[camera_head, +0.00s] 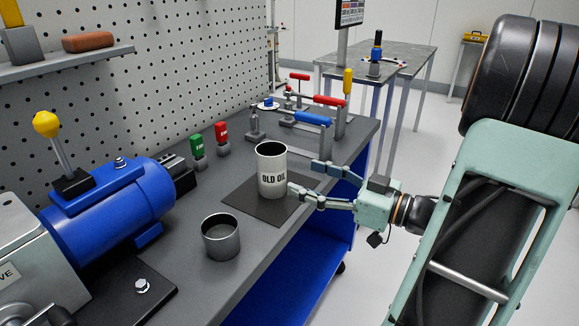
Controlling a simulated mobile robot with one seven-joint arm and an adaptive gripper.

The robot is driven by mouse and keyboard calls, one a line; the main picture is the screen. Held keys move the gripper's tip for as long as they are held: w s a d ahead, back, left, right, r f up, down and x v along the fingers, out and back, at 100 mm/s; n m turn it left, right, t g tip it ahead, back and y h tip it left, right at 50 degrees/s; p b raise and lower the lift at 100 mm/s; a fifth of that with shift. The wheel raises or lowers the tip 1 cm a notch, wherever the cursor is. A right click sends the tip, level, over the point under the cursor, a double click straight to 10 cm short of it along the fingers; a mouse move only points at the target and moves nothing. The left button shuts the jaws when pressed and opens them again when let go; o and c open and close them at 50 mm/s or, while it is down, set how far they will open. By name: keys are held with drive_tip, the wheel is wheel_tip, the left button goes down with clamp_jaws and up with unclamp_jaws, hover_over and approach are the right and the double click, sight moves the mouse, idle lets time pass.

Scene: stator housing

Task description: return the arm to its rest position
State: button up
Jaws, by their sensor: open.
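My gripper (318,181) is open at the right edge of the bench. The can stands upright on a dark square mat (247,205). My arm (465,230) reaches in from the right side of the picture.
A grey metal cup (221,238) stands on the bench in front of the can. A blue motor (112,207) is at the left. Toggle clamps (310,119) with red and blue handles stand at the bench's far end. Open floor (385,275) lies to the right.

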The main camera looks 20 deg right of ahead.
drive_tip(key=shift+v, duration=1.05)
